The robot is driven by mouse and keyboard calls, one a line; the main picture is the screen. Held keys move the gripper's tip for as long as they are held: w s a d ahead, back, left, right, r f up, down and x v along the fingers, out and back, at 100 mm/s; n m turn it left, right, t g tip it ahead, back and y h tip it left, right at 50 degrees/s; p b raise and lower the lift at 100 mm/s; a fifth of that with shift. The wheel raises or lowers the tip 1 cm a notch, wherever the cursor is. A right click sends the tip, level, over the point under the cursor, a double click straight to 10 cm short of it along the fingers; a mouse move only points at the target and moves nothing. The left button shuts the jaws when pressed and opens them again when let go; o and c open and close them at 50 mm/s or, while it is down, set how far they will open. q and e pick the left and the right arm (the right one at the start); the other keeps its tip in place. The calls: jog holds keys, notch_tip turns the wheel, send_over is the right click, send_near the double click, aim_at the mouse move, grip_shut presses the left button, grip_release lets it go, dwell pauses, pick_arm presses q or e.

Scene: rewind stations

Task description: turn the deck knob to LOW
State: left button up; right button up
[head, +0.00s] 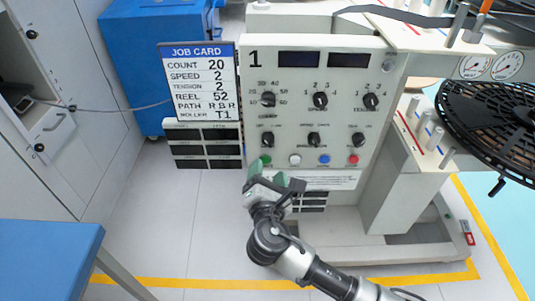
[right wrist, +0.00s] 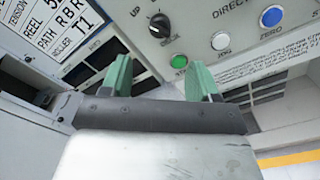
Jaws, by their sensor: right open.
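The deck knob (head: 267,139) is a small black knob at the left of the lower knob row on the cream panel of station 1. It also shows at the top of the right wrist view (right wrist: 160,25), with UP printed to its left and a partly readable label below. I cannot tell its setting for sure. My right gripper (head: 268,174) is below this knob, near the panel's lower left edge, by the green button. Its green fingers (right wrist: 160,77) are apart with nothing between them, and the knob lies beyond them. My left gripper is not in view.
Green (right wrist: 179,61), white (head: 295,160), blue (head: 324,160) and red (head: 353,160) buttons sit in a row under the knobs. A job card (head: 200,82) hangs left of the panel. A blue table (head: 45,250) stands at lower left. A film reel (head: 495,125) is at right.

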aim_at(268, 144)
jog(key=w, duration=0.8)
jog(key=shift+w+r+b, duration=0.1)
jog(key=shift+w+b, duration=0.15)
jog(key=shift+b, duration=0.05)
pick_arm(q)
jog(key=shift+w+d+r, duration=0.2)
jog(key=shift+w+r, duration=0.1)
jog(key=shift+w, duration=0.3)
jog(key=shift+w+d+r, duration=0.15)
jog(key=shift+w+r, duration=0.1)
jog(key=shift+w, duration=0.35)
pick_arm(e)
jog(key=shift+w, duration=0.8)
jog(key=shift+c, duration=0.2)
jog(key=c, duration=0.8)
jog(key=shift+c, duration=0.2)
